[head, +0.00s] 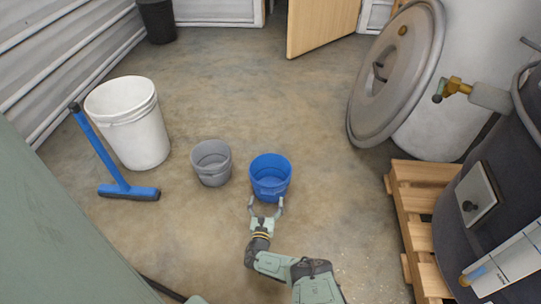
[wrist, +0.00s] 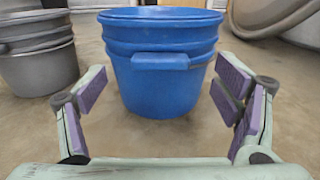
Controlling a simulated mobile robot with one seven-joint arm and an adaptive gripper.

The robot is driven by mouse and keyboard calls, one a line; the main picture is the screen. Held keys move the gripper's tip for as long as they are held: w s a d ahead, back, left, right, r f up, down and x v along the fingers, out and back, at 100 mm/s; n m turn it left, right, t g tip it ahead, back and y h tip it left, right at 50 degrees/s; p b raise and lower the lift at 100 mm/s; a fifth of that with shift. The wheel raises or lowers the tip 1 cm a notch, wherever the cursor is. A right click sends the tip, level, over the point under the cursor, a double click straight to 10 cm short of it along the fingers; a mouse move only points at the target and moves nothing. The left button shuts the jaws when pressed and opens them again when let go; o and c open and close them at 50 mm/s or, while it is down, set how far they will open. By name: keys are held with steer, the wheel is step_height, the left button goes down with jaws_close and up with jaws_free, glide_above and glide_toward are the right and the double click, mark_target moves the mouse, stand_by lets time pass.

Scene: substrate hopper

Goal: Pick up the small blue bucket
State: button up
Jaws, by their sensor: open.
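The small blue bucket (head: 270,178) stands upright on the floor in the middle of the head view. It looks empty inside, and a grip tab shows on its near side. My gripper (head: 266,202) is just in front of the bucket's near side, fingers spread. In the wrist view the blue bucket (wrist: 160,75) is centred ahead, between and beyond the open fingers (wrist: 158,108) with their purple pads. Nothing is between the pads that I can make out as held.
A grey bucket (head: 211,163) stands close to the left of the blue one. A white bucket (head: 130,125) and a blue squeegee (head: 126,188) are farther left. A wooden pallet (head: 400,205) with a dark tank is at right. The floor behind the blue bucket is clear.

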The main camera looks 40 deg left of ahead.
steer(key=b+x, duration=0.1)
steer(key=x, duration=0.2)
steer(key=c, duration=1.6)
